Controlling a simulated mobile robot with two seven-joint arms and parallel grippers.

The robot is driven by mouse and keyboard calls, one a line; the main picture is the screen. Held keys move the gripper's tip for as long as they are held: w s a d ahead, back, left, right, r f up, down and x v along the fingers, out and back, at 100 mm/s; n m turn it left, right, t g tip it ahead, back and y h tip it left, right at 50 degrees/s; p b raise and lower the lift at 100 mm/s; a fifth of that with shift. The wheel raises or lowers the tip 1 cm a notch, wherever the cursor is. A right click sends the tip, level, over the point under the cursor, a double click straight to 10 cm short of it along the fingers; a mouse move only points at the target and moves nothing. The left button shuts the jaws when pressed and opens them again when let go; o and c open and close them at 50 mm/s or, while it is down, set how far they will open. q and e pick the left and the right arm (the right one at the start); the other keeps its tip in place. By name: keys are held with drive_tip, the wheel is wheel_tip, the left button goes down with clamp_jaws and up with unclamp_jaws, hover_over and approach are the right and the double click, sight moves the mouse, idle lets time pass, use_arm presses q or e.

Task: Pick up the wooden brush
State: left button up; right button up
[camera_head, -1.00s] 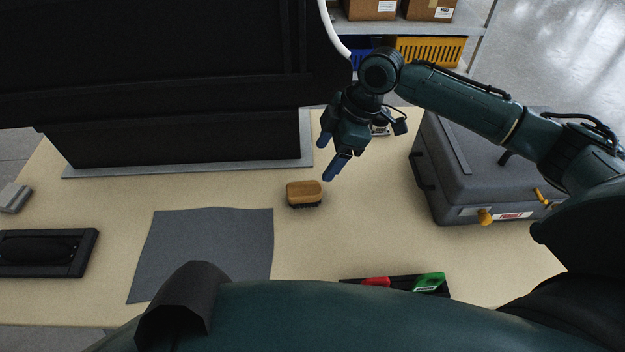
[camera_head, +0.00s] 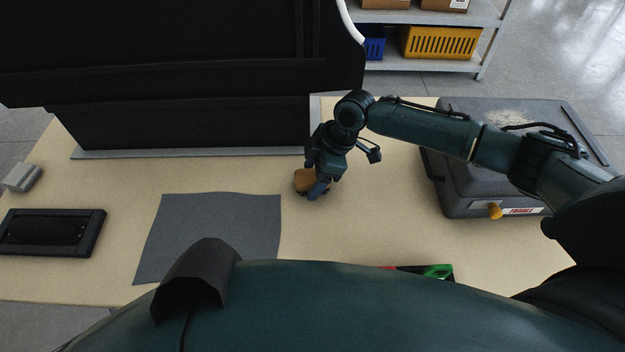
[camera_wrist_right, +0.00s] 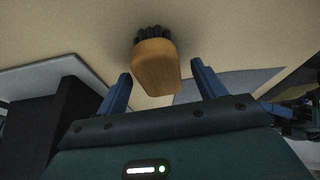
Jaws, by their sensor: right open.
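The wooden brush (camera_head: 304,181) lies on the tan table, right of the grey mat, with its wooden back up. My right gripper (camera_head: 316,186) is over it and hides its right part in the head view. In the right wrist view the brush (camera_wrist_right: 156,66) shows its wooden back and dark bristles. There the two blue fingers of my right gripper (camera_wrist_right: 157,88) are apart, one on each side of the brush's near end, with gaps visible.
A grey mat (camera_head: 208,235) lies flat left of the brush. A large black panel (camera_head: 180,130) stands behind it. A dark grey case (camera_head: 470,190) is at the right. A black-framed item (camera_head: 50,232) lies at the far left.

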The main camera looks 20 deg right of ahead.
sight(312, 176)
drive_tip(key=shift+a+f, duration=0.1)
drive_tip(key=shift+f, duration=0.2)
drive_tip(key=shift+c, duration=0.3)
drive_tip(key=c, duration=1)
wheel_tip(312, 176, up, 10)
drive_tip(key=shift+r, duration=0.1)
drive_tip(key=shift+c, duration=0.2)
drive_tip(key=o, duration=0.5)
drive_tip(key=c, duration=0.4)
drive_tip(key=shift+o, duration=0.2)
drive_tip(key=shift+p, duration=0.35)
